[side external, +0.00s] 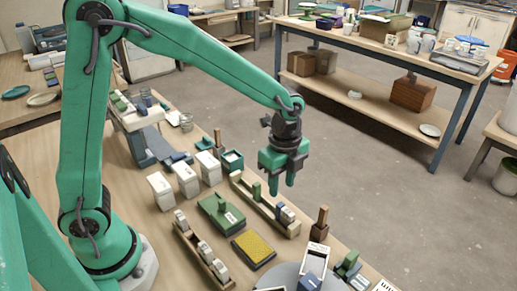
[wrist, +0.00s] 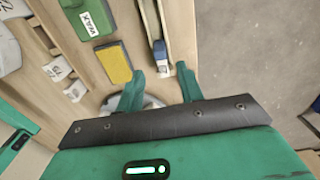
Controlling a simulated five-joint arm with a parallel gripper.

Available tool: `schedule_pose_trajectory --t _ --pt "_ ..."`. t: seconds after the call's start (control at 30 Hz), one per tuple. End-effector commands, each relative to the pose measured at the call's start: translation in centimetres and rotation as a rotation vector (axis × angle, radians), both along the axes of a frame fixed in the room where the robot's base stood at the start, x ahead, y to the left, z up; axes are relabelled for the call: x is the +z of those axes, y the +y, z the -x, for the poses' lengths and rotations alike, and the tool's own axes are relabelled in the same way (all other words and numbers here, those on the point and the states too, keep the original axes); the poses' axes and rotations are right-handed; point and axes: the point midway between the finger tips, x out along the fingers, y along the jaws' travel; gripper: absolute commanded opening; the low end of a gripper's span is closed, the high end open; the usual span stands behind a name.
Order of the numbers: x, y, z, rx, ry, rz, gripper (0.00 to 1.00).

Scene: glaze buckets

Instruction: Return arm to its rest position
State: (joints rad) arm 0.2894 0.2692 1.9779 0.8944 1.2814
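My green arm reaches out from its base at the left, bent at the elbow, with the forearm sloping down to the right. My gripper (side external: 284,184) points downward above the table's right edge in the side view. In the wrist view, its two green fingers (wrist: 160,78) stand apart with nothing held between them. Below and beyond the fingers, the end of a long wooden tray (wrist: 152,20) shows, with a blue-and-white block (wrist: 160,53) in it.
The wooden table (side external: 150,225) holds several white containers (side external: 186,179), a green WAX-labelled block (wrist: 91,22), a yellow sponge-like pad (side external: 254,249) and a wooden tray with small blocks (side external: 203,255). Open floor (side external: 370,190) lies right of the table. A workbench (side external: 375,45) stands behind.

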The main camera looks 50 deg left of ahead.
Motion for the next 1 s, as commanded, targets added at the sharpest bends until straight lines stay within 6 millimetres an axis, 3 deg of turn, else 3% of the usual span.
schedule_pose_trajectory --t 0.53,0.77,1.0 --pt "0.9 0.4 0.2 0.040 -0.014 0.004 0.37" --pt "3.7 2.1 1.5 0.211 -0.067 0.025 0.37" --pt "7.2 4.6 4.1 0.490 -0.145 0.069 0.37"
